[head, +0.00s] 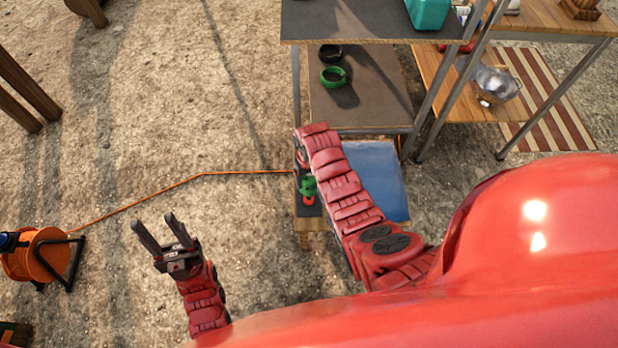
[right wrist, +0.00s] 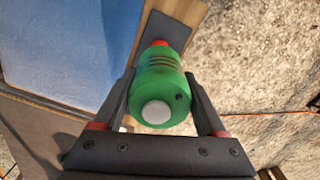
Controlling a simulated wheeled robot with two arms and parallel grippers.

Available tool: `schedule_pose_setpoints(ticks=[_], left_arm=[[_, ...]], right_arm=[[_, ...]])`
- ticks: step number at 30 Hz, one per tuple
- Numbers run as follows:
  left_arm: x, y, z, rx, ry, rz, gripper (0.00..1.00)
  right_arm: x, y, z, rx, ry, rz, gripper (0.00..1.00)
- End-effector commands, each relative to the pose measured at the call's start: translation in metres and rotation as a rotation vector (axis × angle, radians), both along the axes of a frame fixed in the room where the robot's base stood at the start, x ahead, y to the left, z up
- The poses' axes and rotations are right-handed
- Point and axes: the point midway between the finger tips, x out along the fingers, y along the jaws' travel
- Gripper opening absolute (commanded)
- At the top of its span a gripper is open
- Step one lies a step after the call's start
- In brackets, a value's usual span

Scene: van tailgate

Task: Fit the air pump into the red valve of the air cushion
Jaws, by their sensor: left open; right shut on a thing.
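The green air pump (head: 308,187) is between the fingers of my right gripper (right wrist: 160,85), which is shut on it. In the right wrist view the pump (right wrist: 158,88) shows its pale round end towards the camera. The red valve (head: 309,200) shows just past the pump's far end, on a dark strip; it also shows in the right wrist view (right wrist: 159,43). I cannot tell whether the pump is seated in it. The blue air cushion (head: 385,180) lies beside the dark strip. My left gripper (head: 158,237) is open and empty over the ground at left.
A shelf (head: 360,85) behind holds a green ring (head: 333,77) and a black ring (head: 330,54). Metal posts stand right of the cushion. An orange cable (head: 200,176) runs from a cable reel (head: 38,254). Open gravel lies at left.

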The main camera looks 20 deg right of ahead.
Motion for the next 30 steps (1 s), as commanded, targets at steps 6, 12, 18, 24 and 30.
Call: schedule_pose_setpoints(ticks=[6, 12, 18, 24, 30], left_arm=[[0.000, 0.000, -0.019, 0.000, 0.000, 0.000, 0.50], [0.000, 0.000, -0.033, 0.000, 0.000, 0.000, 0.50], [0.000, 0.000, -0.049, 0.000, 0.000, 0.000, 0.50], [0.000, 0.000, -0.064, 0.000, 0.000, 0.000, 0.50], [0.000, 0.000, -0.066, 0.000, 0.000, 0.000, 0.50]], right_arm=[[0.001, 0.000, -0.025, 0.000, -0.001, 0.001, 0.00], [0.002, 0.000, -0.044, 0.000, -0.004, 0.001, 0.00], [0.001, 0.000, -0.065, 0.000, -0.001, 0.001, 0.00], [0.001, 0.000, -0.083, 0.000, 0.000, 0.001, 0.00], [0.002, 0.000, -0.089, 0.000, -0.004, 0.001, 0.00]])
